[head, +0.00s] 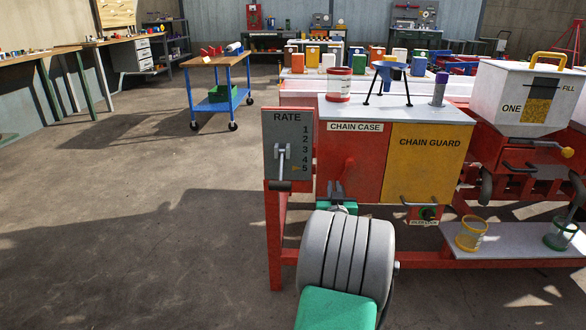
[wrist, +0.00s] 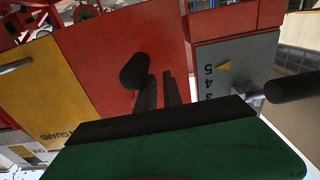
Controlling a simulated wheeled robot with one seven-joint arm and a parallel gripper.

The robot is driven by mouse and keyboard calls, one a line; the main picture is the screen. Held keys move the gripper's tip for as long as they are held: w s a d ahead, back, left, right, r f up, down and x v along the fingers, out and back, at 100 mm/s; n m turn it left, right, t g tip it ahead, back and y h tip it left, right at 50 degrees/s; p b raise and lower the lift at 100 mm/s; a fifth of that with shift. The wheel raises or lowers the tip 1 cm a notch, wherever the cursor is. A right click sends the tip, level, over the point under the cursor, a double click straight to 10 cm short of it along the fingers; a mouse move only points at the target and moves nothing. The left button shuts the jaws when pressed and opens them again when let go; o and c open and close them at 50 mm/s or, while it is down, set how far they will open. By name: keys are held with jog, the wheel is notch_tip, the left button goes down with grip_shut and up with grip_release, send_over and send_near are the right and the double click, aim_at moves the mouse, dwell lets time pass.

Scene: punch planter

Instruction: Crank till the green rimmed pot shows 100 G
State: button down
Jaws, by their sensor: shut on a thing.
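The green-rimmed pot (head: 560,236) stands on the low grey shelf at the far right in the head view, with a grey rod over it. I cannot read any 100 G on it. My gripper (head: 337,189) is in front of the red chain case (head: 345,160). In the wrist view its two dark fingers (wrist: 158,92) point at the red panel and are close together at a black cylindrical handle (wrist: 133,70), whose end sticks out left of them. The handle's crank arm is hidden. In the head view, my fingers and arm hide the handle.
The grey RATE plate (head: 288,140) has a lever and an orange pointer at 5; its black grip (wrist: 290,87) is right of my fingers. A yellow chain guard (head: 428,160), a yellow-rimmed pot (head: 471,233) and hopper ONE (head: 525,98) are to the right. Floor at left is clear.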

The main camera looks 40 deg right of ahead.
jog(key=shift+y, duration=0.3)
jog(key=f, duration=0.1)
jog(key=s+f, duration=0.1)
jog(key=s+d+f, duration=0.1)
jog(key=shift+f, duration=0.4)
jog(key=shift+w+a+r, duration=0.25)
jog(key=shift+w+a, duration=0.1)
jog(key=shift+a, duration=0.1)
jog(key=v, duration=0.8)
jog(key=shift+r, duration=0.2)
jog(key=shift+a, duration=0.1)
